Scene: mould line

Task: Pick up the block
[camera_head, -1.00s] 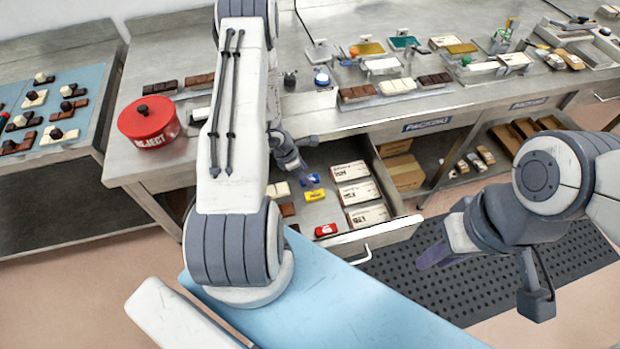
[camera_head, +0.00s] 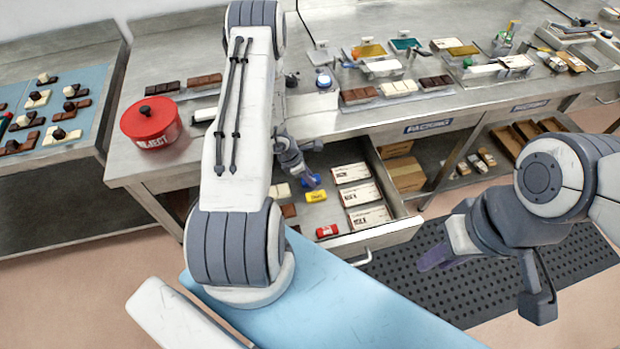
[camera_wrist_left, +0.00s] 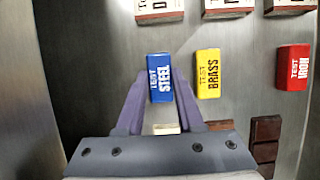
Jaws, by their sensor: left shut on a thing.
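The blue block (camera_wrist_left: 160,80) marked TEST STEEL is between the purple fingertips of my left gripper (camera_wrist_left: 160,92), which is shut on it. In the head view the same gripper (camera_head: 312,180) reaches down into the open drawer, partly covering the blue block. I cannot tell whether the block is clear of the drawer floor. A yellow block (camera_wrist_left: 209,72) marked TEST BRASS lies just right of it, and a red block (camera_wrist_left: 293,66) marked TEST IRON lies further right. My right gripper (camera_head: 432,257) hangs away from the drawer above the dark mat; its opening is unclear.
White labelled boxes (camera_head: 361,194) fill the drawer's right side. Brown chocolate pieces (camera_wrist_left: 265,133) lie near the gripper. The drawer's front wall (camera_head: 378,236) and the bench edge above bound the space. A red REJECT tub (camera_head: 150,124) stands on the bench at left.

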